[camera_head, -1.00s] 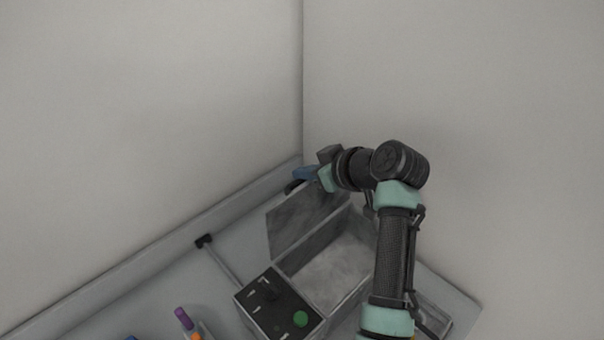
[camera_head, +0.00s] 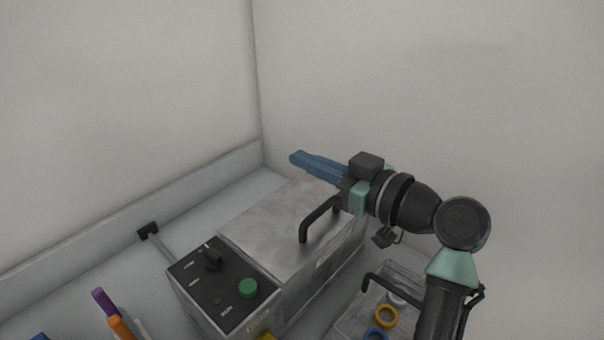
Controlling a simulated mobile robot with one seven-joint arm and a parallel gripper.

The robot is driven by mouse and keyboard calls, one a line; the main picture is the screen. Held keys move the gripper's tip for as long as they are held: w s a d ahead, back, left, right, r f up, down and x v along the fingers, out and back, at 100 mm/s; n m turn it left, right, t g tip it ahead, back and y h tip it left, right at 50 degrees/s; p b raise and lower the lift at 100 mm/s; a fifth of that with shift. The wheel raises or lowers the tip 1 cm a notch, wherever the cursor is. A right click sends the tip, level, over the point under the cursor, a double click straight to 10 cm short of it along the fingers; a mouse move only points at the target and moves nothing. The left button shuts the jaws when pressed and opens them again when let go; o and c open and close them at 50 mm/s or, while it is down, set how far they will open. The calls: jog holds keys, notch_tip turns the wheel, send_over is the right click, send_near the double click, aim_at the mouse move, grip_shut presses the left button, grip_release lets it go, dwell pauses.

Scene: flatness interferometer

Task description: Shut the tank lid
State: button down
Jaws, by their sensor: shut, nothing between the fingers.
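The tank (camera_head: 322,284) is a grey metal box in the middle of the counter. Its lid (camera_head: 273,223) lies flat over the top, and no opening shows. A black bar handle (camera_head: 318,219) stands on the lid's right side. My gripper (camera_head: 298,158) has blue fingers, shut and empty, above the lid's far right end. Whether the fingers touch the lid cannot be told. The lid's far right corner is partly hidden behind my gripper.
A control box (camera_head: 222,290) with a black knob and green button (camera_head: 248,288) adjoins the tank at front left. A clear tray (camera_head: 400,285) with coloured rings stands to the right. Purple and orange pens (camera_head: 110,312) are at lower left. Walls close the back.

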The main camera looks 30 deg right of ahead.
aim_at(322, 208)
jog(key=s+f+b, duration=0.1)
jog(key=f, duration=0.1)
jog(key=s+d+f+b, duration=0.1)
jog(key=f+b, duration=0.1)
jog(key=shift+s, duration=0.4)
jog(key=shift+s+d+f+b, duration=0.15)
jog(key=shift+s+f+b, duration=0.25)
jog(key=shift+f+b, duration=0.3)
jog(key=shift+s+d+f+b, duration=0.15)
jog(key=shift+s+f+b, duration=0.2)
jog(key=shift+f+b, duration=0.35)
jog(key=shift+r, duration=0.15)
